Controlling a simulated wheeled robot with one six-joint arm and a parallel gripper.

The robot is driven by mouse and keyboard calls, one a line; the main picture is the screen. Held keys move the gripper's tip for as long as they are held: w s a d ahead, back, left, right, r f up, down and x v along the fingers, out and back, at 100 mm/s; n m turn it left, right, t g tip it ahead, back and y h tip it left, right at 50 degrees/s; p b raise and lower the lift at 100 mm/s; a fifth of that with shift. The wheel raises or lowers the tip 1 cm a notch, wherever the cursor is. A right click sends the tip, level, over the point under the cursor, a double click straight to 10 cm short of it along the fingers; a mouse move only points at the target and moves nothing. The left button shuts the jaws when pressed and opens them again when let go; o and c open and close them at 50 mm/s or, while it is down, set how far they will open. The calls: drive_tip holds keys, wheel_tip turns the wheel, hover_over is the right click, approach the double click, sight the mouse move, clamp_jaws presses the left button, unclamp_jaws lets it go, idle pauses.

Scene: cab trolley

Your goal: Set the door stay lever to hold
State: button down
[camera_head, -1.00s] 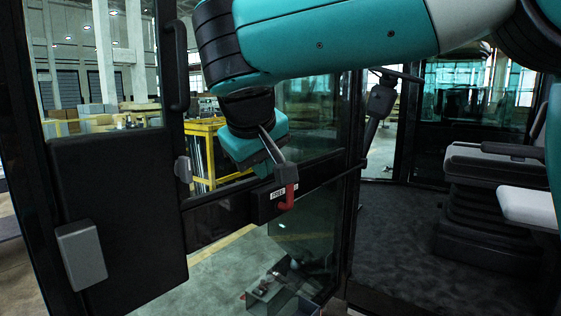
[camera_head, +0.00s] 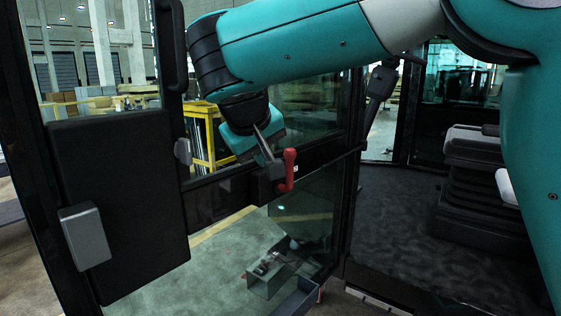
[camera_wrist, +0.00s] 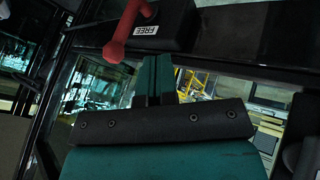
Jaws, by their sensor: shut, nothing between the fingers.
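The door stay lever is a red handle (camera_head: 289,170) on a dark box (camera_head: 268,187) on the door's cross rail. In the head view it stands roughly upright, with a rounded end at the top. In the wrist view the red lever (camera_wrist: 129,27) slants down to a round knob, beside a white label reading FREE (camera_wrist: 146,30) on the box. No hold label is visible. My gripper (camera_head: 271,162) is shut and empty, its tip close to the lever's left side in the head view. I cannot tell whether they touch. The gripper's fingers (camera_wrist: 155,75) are below the lever in the wrist view.
The glazed door has a dark panel (camera_head: 115,205) with a grey block (camera_head: 84,236) at left. A black grab handle (camera_head: 171,45) is above. The cab's dark floor (camera_head: 430,235) lies open at right, before a seat (camera_head: 470,180).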

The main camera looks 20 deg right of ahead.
drive_tip(key=w+d+f+p, duration=0.2)
drive_tip(key=w+d, duration=0.1)
drive_tip(key=d, duration=0.2)
drive_tip(key=shift+f, duration=0.35)
drive_tip(key=shift+w+r+y, duration=0.1)
drive_tip(key=shift+y, duration=0.2)
